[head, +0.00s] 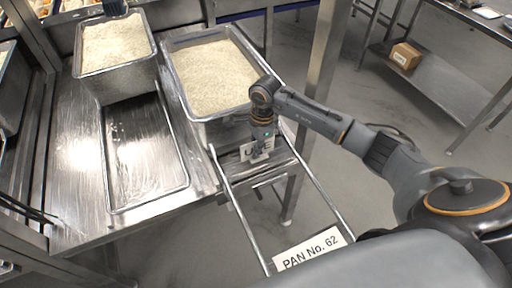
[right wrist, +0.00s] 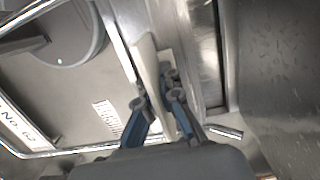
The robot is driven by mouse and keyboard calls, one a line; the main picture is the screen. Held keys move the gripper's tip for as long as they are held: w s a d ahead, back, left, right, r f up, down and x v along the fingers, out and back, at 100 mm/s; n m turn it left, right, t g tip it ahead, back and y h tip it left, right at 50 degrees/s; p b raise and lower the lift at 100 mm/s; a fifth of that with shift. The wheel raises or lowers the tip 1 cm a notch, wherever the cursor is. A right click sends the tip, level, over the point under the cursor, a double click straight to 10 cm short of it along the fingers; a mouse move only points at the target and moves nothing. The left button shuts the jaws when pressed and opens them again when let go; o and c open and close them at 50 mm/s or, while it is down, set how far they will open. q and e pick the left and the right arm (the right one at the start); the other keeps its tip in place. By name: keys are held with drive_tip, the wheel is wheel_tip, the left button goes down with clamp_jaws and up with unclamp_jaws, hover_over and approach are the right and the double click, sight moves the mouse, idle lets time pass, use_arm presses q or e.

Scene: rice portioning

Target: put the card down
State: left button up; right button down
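The card (head: 256,150) is a small white label with dark letters, partly covered by my right gripper. It is at the near edge of the right rice pan, above the metal rail frame. My right gripper (head: 262,142) points down at it. In the right wrist view the card (right wrist: 149,72) stands nearly edge-on between the blue-grey fingers of the right gripper (right wrist: 157,101), which close on it from both sides. Whether its lower edge touches the metal is hard to tell. My left gripper cannot be made out in the head view.
A deep pan of rice (head: 212,78) stands just behind the card, and another rice pan (head: 115,45) stands at the upper left. A sign reading "PAN No. 62" (head: 309,249) is at the front. A cardboard box (head: 404,56) sits on a far shelf.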

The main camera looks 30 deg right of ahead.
drive_tip(key=shift+f, duration=0.1)
drive_tip(key=shift+f, duration=0.15)
drive_tip(key=c, duration=1.5)
unclamp_jaws()
drive_tip(key=shift+r, duration=0.35)
drive_tip(key=r, duration=0.4)
drive_tip(key=d+r+b, duration=0.1)
drive_tip(key=r, duration=0.2)
drive_tip(key=r+b, duration=0.1)
drive_tip(key=r, duration=0.3)
drive_tip(key=shift+d+r, duration=0.25)
drive_tip(key=shift+r, duration=0.1)
drive_tip(key=shift+s, duration=0.1)
